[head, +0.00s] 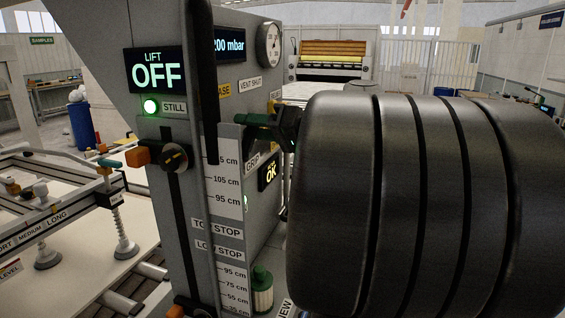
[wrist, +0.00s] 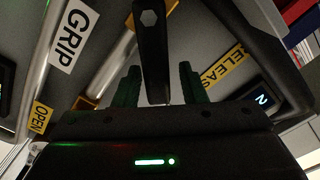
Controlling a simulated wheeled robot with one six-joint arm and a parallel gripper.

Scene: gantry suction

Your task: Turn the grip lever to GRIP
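The grip lever (wrist: 151,45) is a black bar with a hexagonal mark, seen in the wrist view. It runs down from the top edge, and its lower end lies between the green fingers of my gripper (wrist: 160,88). The fingers stand apart, with a visible gap on the lever's right; contact on its left cannot be told. The white GRIP label (wrist: 75,36) is left of the lever, and the yellow RELEASE label (wrist: 221,67) is right of it. In the head view my gripper (head: 262,126) is at the panel's side face, and the lever is not clearly visible.
The grey control panel (head: 232,180) carries a LIFT OFF display (head: 155,69), a pressure display (head: 229,44) and a round gauge (head: 269,44). A suction frame (head: 62,200) stands at the left. My dark arm covers much of the right side.

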